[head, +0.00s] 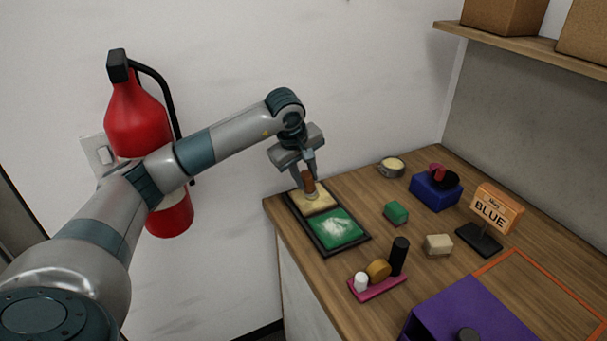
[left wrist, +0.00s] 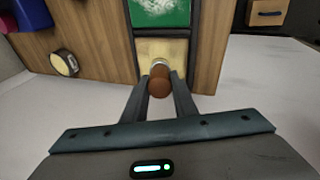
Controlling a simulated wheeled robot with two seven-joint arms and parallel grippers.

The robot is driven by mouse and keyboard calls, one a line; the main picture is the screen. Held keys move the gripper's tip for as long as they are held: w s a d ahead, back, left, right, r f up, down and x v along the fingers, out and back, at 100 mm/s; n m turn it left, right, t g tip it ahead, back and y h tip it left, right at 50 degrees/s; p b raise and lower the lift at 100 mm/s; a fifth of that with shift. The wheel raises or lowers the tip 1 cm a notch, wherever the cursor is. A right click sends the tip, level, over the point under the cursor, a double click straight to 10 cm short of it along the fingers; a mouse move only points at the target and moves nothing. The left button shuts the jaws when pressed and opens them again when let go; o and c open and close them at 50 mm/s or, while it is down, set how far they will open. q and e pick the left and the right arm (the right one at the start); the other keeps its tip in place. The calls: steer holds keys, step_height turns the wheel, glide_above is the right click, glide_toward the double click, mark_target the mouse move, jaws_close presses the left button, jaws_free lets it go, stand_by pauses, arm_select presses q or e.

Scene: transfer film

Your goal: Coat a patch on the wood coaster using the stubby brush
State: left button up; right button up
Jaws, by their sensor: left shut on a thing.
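My left gripper (head: 305,188) is shut on the stubby brush (head: 309,184), which has a reddish-brown handle. The brush points down over a tan square (head: 324,206), apparently the wood coaster, at the far end of a black-rimmed tray (head: 301,224). In the left wrist view, the brush (left wrist: 160,83) sits between the fingers, with its head at the tan square (left wrist: 151,50). The bristles are hidden, so I cannot tell whether they touch. A green square (head: 338,232) with a white smear fills the tray's near part. My right gripper is not in view.
The tray lies at the wooden counter's left edge. To its right are a green block (head: 396,212), a round tin (head: 391,167), a blue box (head: 435,191), a beige block (head: 438,245) and a BLUE sign (head: 496,209). A pink holder (head: 379,289) and purple box (head: 470,310) stand nearer.

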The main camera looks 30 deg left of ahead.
arm_select(q)
steer(key=shift+s+d, duration=0.5)
steer(key=shift+d, duration=0.35)
steer(key=shift+d, duration=0.1)
steer(key=shift+s+d, duration=0.25)
steer(key=shift+d, duration=0.1)
steer(key=shift+s+d+b, duration=0.45)
steer(key=shift+s+d, duration=0.2)
steer(key=shift+d, duration=0.3)
steer(key=shift+f, duration=0.1)
